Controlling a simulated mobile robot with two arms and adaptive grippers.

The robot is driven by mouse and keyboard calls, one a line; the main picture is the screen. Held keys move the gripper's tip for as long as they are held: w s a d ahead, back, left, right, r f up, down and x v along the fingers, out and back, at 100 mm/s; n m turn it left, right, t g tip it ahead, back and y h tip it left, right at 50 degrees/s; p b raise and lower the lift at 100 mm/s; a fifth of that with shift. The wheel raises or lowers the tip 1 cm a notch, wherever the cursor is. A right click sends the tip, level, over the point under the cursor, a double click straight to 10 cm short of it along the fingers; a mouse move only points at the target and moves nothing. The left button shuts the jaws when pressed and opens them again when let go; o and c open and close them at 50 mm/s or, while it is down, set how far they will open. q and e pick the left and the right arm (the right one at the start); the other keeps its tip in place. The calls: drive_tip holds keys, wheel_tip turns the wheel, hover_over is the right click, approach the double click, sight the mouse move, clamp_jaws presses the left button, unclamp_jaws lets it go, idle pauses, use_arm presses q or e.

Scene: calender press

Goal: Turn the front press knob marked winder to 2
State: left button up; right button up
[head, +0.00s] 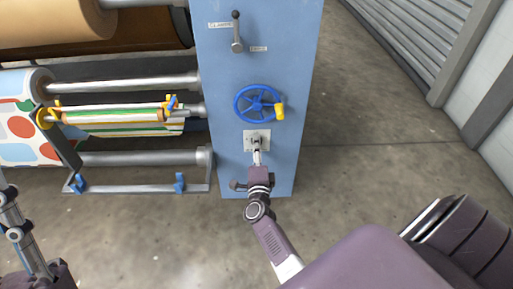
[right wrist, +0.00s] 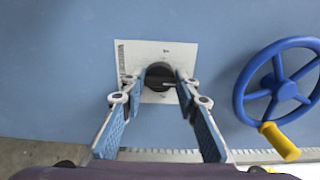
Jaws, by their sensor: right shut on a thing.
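The black round knob (right wrist: 160,76) sits on a white square plate (right wrist: 128,58) on the blue press front. The plate also shows in the head view (head: 248,134). My right gripper (right wrist: 161,80) is shut on the knob, one finger on each side of it. In the head view my right gripper (head: 257,152) reaches up to the plate and hides most of the knob. A light mark shows on the knob, pointing roughly to the right in the wrist view. The plate's small markings are too small to read. Part of my left arm shows at the lower left edge of the head view.
A blue handwheel (head: 257,104) with a yellow handle (head: 280,111) is just above the plate. A lever (head: 237,33) is higher on the blue panel (head: 215,75). Rollers with printed fabric (head: 130,119) are on the left. Floor to the right is clear.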

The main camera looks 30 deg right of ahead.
drive_tip(key=o, duration=1.2)
drive_tip(key=shift+n, duration=0.3)
